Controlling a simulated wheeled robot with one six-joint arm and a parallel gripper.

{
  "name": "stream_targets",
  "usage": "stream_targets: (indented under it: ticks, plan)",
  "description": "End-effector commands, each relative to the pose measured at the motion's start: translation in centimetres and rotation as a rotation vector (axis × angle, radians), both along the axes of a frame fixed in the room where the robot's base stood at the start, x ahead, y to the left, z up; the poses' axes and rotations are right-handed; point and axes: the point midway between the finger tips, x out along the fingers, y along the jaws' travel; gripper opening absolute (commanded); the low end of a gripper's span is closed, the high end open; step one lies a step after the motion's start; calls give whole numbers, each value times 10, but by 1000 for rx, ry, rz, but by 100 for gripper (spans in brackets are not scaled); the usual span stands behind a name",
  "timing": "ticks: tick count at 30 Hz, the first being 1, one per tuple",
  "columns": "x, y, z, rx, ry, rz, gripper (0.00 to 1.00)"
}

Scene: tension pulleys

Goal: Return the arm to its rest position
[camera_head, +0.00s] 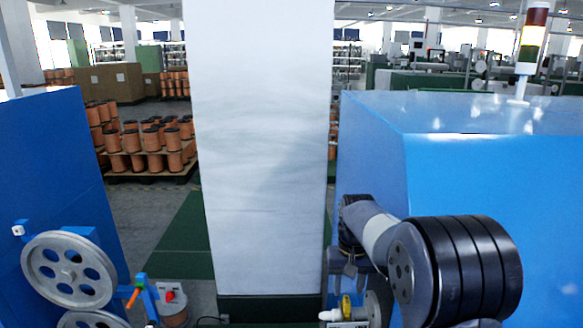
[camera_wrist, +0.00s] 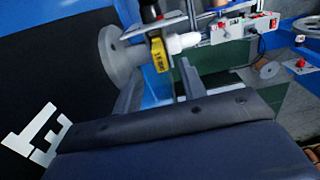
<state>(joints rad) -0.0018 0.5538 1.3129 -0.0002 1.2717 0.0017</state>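My arm (camera_head: 455,265) reaches in from the lower right in the head view, beside the blue machine cabinet. My gripper (camera_head: 348,268) hangs at the arm's far end, above a small white fixture with a yellow tag (camera_head: 346,308). In the wrist view, the two fingers of my gripper (camera_wrist: 158,80) stand apart, with nothing visibly held between them. Beyond the fingertips are a grey flanged pulley (camera_wrist: 117,58) and the yellow tag (camera_wrist: 160,55) beside a white cylinder. I cannot tell the exact gap between the fingers and these parts.
A blue cabinet (camera_head: 490,190) stands close at the right, with a signal tower (camera_head: 531,42) on top. A white pillar (camera_head: 262,150) rises in the middle. At the left are another blue machine (camera_head: 55,160) and silver wheels (camera_head: 68,269). Copper spools (camera_head: 152,135) stand farther back.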

Motion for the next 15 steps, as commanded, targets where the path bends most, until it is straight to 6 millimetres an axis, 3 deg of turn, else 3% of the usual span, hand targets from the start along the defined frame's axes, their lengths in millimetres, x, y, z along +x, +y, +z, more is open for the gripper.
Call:
stream_targets:
  ticks: [9, 15]
  plan:
    - [0, 0, -50, 0, 2, 0, 40]
    - [0, -1, -58, 0, 0, 0, 40]
